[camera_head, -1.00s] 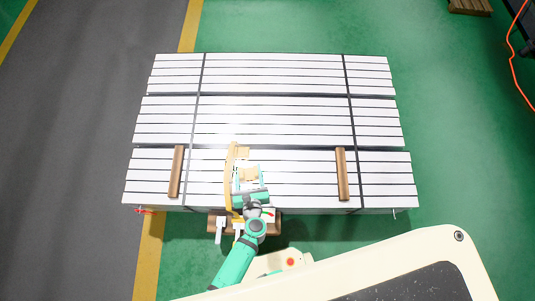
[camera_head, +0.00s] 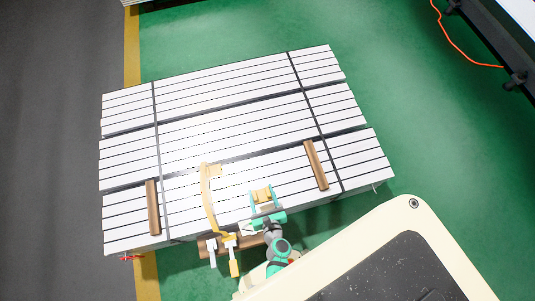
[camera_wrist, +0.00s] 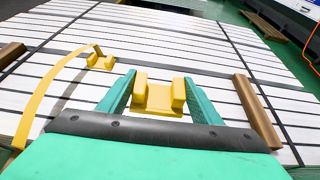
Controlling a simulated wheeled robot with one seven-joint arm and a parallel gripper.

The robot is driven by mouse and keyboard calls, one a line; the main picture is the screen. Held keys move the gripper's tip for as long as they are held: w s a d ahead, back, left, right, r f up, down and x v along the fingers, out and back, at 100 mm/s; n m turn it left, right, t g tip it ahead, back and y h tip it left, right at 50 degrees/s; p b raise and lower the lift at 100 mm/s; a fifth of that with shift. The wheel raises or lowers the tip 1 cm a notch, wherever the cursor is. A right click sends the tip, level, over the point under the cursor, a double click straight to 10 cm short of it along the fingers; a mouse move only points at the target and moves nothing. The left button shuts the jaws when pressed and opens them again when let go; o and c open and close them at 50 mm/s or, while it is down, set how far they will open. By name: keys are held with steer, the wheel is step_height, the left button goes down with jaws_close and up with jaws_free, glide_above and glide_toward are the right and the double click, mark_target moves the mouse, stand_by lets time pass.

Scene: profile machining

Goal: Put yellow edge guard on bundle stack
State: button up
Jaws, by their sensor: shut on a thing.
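A small yellow edge guard (camera_head: 262,192) is held between the green fingers of my gripper (camera_head: 264,199). In the wrist view the guard (camera_wrist: 158,97) is a yellow block with two raised ends, sitting between the fingertips of my gripper (camera_wrist: 160,92). My gripper is shut on it. The bundle stack (camera_head: 235,120) is a wide stack of white profiles with dark straps. The guard appears over its near part, between two brown wooden bars; whether it touches the stack cannot be told.
A long curved yellow piece (camera_head: 207,195) with a block at its end reaches over the stack, left of my gripper. Brown wooden bars lie on the stack at left (camera_head: 152,207) and right (camera_head: 316,165). Green floor (camera_head: 420,150) is free to the right.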

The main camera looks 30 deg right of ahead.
steer(key=w+d+f, duration=0.3)
steer(key=d, duration=0.2)
glide_above(272, 182)
step_height(272, 182, down, 5)
steer(key=shift+a, duration=0.1)
steer(key=shift+w+f, duration=0.2)
steer(key=shift+f, duration=1.55)
steer(key=o, duration=1.1)
steer(key=shift+f, duration=0.1)
steer(key=shift+c, duration=0.2)
steer(key=v, duration=1.2)
